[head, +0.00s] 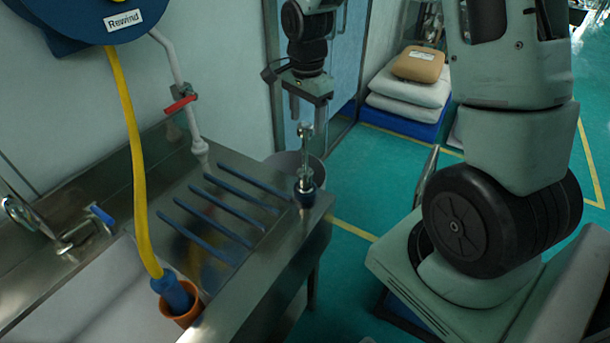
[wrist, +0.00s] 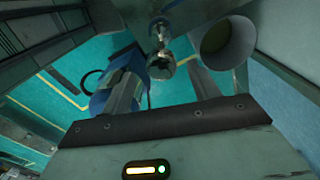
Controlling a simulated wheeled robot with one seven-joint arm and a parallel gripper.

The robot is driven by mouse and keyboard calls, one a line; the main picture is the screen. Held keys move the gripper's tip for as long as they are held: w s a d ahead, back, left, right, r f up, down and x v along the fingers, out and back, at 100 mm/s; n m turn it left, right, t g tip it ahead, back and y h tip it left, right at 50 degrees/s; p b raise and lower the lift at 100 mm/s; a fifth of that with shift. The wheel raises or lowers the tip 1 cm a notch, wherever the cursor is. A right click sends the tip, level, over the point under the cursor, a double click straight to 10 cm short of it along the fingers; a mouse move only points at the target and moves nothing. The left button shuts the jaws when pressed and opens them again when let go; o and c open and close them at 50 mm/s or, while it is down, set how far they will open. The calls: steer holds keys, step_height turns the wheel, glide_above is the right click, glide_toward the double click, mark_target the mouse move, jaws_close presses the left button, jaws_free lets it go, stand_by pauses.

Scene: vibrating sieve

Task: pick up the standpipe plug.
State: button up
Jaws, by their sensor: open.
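The standpipe plug (head: 306,165) stands upright at the right-hand corner of the steel drainboard. It is a slim shiny metal stem with a knob on top and a dark blue base. My gripper (head: 308,117) is open, pointing down, directly above the plug in the head view. The knob appears just below the fingertips, and nothing is held. In the wrist view the plug (wrist: 160,63) shows as shiny metal, lying in the picture between my two fingers (wrist: 165,82). I cannot tell the exact gap from fingertips to knob.
Blue ribs (head: 236,190) run across the drainboard (head: 285,225) left of the plug. A bucket (head: 318,168) stands on the floor behind it; its open mouth shows in the wrist view (wrist: 229,41). A yellow hose (head: 134,150) hangs at left into an orange cup (head: 180,318).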

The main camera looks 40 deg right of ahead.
steer(key=shift+w+a+f+p, duration=0.1)
steer(key=shift+f+p, duration=0.5)
steer(key=shift+f, duration=0.75)
steer(key=shift+a+f+p, duration=0.1)
steer(key=shift+f+p, duration=0.5)
steer(key=shift+f, duration=0.75)
jaws_close()
